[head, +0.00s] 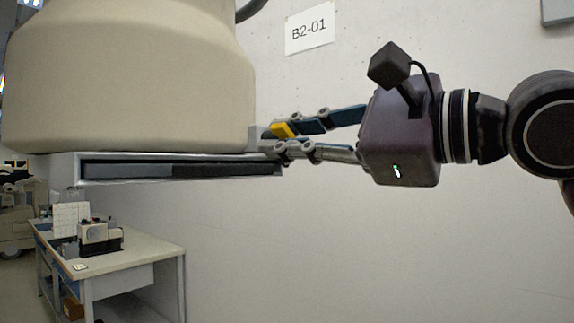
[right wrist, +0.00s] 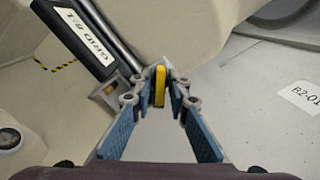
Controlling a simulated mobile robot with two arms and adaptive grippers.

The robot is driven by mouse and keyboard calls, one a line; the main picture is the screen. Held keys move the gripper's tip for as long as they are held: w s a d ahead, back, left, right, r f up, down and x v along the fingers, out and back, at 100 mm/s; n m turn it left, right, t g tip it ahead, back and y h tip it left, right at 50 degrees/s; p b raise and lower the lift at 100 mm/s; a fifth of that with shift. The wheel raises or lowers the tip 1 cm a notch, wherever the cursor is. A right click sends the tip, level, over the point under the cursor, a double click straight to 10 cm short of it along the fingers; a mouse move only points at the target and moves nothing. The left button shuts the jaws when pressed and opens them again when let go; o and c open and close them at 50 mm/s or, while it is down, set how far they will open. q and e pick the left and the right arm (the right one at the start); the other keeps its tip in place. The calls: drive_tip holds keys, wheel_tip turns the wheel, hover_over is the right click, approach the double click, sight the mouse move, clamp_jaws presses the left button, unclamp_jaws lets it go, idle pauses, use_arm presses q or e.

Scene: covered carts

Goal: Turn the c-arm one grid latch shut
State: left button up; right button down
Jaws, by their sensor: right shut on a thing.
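The grid latch is a small yellow tab (head: 284,130) at the right end of the grid holder (head: 66,168) under the large beige C-arm housing (head: 130,80). My right gripper (head: 275,139) reaches in from the right, its fingers shut on the yellow tab. In the right wrist view the tab (right wrist: 159,84) stands lengthwise between the fingertips of my right gripper (right wrist: 160,92), with its lower part partly hidden. A dark grid with a white label (right wrist: 81,21) reading GRID upside down lies beside it. My left gripper is out of view.
A white wall behind carries a sign B2-01 (head: 310,29). A pale workbench (head: 135,262) with a small device (head: 100,237) stands at lower left. The space below the right arm is clear. A grey box edge (head: 557,10) shows at top right.

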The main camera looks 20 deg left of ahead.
drive_tip(key=m+b, duration=0.4)
drive_tip(key=m, duration=0.1)
drive_tip(key=shift+f+m, duration=0.2)
drive_tip(key=shift+m, duration=0.1)
drive_tip(key=m+b, duration=0.3)
drive_tip(key=m, duration=0.1)
drive_tip(key=shift+r+m, duration=0.15)
drive_tip(key=shift+m, duration=0.15)
drive_tip(key=c, duration=2.1)
unclamp_jaws()
drive_tip(key=shift+d, duration=0.1)
drive_tip(key=v, duration=1.1)
drive_tip(key=shift+s+d+r, duration=0.1)
drive_tip(key=shift+s+d, duration=0.05)
drive_tip(key=shift+d, duration=0.25)
